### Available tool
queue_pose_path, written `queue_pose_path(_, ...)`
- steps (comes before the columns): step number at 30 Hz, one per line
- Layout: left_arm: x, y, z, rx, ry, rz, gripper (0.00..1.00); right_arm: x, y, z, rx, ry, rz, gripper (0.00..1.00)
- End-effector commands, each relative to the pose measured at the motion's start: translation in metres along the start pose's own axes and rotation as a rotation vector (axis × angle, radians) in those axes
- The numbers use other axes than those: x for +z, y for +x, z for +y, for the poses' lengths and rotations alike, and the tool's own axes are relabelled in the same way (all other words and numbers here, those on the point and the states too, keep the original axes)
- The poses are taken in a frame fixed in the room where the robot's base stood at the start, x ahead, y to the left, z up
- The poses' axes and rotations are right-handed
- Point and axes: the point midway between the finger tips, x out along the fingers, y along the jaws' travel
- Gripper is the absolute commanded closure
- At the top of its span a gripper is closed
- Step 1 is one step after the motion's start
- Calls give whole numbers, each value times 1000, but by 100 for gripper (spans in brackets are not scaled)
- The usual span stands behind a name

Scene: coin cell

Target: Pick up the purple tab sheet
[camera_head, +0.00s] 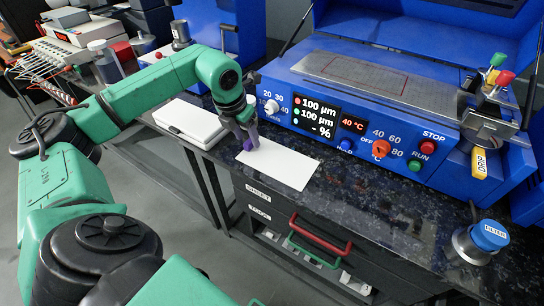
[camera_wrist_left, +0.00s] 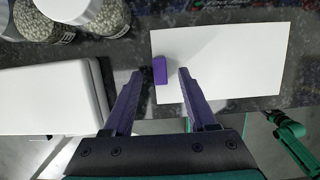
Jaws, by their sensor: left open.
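The tab sheet (camera_head: 285,165) is a white rectangle lying flat on the dark speckled counter, with a small purple tab (camera_head: 247,144) at its left end. In the left wrist view, the sheet (camera_wrist_left: 225,62) fills the upper right, and the purple tab (camera_wrist_left: 160,71) shows on its left edge. My left gripper (camera_head: 246,138) is open over that end of the sheet. In the left wrist view, its purple-grey fingertips (camera_wrist_left: 161,75) appear on either side of the tab, with gaps visible. I cannot tell the exact height above it. My right gripper is not in view.
A blue coating machine (camera_head: 355,115) with knobs and displays stands behind the sheet. A white closed case (camera_head: 190,122) lies just left of it. A blue-topped filter container (camera_head: 480,240) stands at right. Drawers with red and green handles (camera_head: 320,235) are below the counter edge.

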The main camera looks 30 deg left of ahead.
Motion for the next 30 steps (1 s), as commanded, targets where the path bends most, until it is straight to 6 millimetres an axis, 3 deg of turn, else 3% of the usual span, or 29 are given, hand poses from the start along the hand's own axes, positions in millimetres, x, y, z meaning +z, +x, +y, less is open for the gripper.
queue_pose_path(3, 0, 16, -1, -1, 0, 1, 43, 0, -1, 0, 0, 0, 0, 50)
queue_pose_path(9, 0, 18, 0, -1, 1, -1, 43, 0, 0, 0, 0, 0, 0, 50)
queue_pose_path(11, 0, 18, 0, -1, 1, -1, 62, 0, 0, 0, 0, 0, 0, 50)
queue_pose_path(14, 0, 18, 0, -1, 1, -1, 100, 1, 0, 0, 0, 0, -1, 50)
queue_pose_path(25, 1, 16, 0, -1, 1, -2, 100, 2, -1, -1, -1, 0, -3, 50)
queue_pose_path(30, 7, -3, -1, -2, 1, -4, 100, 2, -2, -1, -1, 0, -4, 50)
